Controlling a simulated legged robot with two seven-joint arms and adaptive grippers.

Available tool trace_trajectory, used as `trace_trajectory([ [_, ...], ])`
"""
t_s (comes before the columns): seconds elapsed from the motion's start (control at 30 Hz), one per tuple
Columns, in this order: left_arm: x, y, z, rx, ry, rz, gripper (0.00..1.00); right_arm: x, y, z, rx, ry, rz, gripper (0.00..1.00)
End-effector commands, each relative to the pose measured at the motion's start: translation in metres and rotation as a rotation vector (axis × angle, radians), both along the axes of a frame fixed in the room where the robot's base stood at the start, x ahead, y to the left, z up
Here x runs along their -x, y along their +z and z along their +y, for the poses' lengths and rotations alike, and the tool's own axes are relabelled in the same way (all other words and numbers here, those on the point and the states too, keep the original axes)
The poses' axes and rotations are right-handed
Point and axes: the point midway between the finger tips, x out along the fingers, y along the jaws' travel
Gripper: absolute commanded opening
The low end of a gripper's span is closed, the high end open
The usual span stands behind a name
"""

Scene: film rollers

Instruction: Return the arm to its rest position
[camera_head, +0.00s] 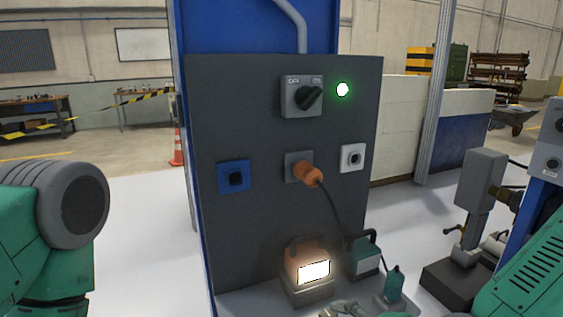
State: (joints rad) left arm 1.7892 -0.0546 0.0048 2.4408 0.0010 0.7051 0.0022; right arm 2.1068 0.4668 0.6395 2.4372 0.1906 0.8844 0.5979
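Parts of my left arm (72,205), green with a grey round joint, show at the left edge. Part of my green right arm (530,275) shows at the lower right. I make out neither gripper in the head view. A dark grey panel (225,110) stands in front of me. It carries a rotary switch (302,96) with a black knob, beside a lit green lamp (343,89). An orange plug (311,174) with a black cable sits at the grey socket (292,165). A blue socket (234,177) is left of it, a white one (352,157) right.
Below the panel stand a glowing work lamp (306,278) and a teal device (367,255). Small metallic items (343,309) at the bottom edge are unclear. Grey machinery (480,195) stands at the right, close to my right arm. Open floor (145,220) lies left of the panel.

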Motion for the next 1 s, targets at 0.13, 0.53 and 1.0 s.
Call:
trace_trajectory([
  [0.13, 0.0, 0.0, 0.0, 0.0, 0.0, 0.0, 0.59, 0.064, -0.097, -0.029, 0.286, 0.25, 0.11, 0.72],
  [0.53, 0.0, 0.0, 0.0, 0.0, 0.0, 0.0, 0.59, 0.205, -0.214, -0.153, 0.817, 0.949, 0.322, 0.72],
  [1.0, 0.0, 0.0, 0.0, 0.0, 0.0, 0.0, 0.59, 0.215, -0.217, -0.166, 0.855, 1.018, 0.338, 0.72],
])
